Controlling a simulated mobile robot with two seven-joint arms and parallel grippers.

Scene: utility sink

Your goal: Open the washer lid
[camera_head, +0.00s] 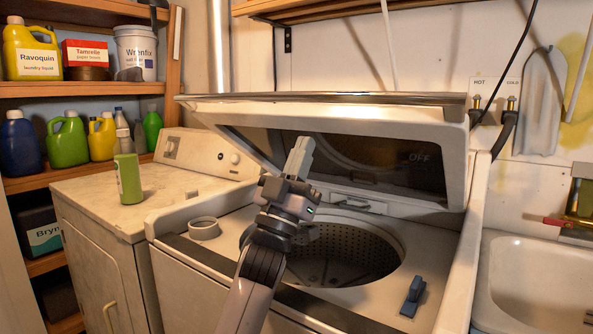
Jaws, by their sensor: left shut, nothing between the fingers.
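The washer lid (390,125) is raised and tilted up above the washer's top, with its dark inner panel facing me. The washer (400,240) stands in the middle, and its round drum (345,255) with a perforated wall shows below the lid. My left gripper (300,155) is shut and empty. It points upward in front of the lid's inner side, over the drum opening; I cannot tell whether it touches the lid. My left arm hides part of the drum. My right gripper is not in view.
A blue clip-like object (412,297) and a white round cap (204,228) lie on the washer's top. A green bottle (129,182) stands on the dryer (95,195) at left. A white sink (535,285) is at right. Shelves with bottles are at far left.

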